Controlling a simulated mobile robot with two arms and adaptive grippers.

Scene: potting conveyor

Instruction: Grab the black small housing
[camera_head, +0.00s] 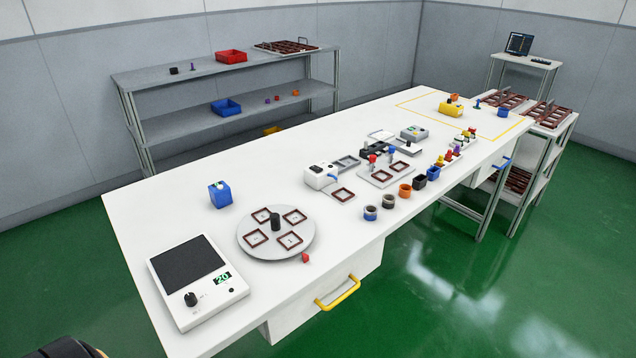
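A small black open-topped housing (419,182) stands upright on the white table near its front edge. It is in a row of small cups, between an orange housing (405,191) and a blue housing (433,173). Other black items also show: a dark upright cylinder (275,222) on the round turntable and a small black block (174,71) on the top shelf at the back. Neither of my grippers is in view. Only a dark rounded part of my own body seems to show at the bottom left corner.
The white table (140,215) carries a scale (190,280), a turntable (300,252), a blue container (220,195) and a white device (320,175). A grey shelf (225,115) stands behind. The table's front edge beside the row is clear.

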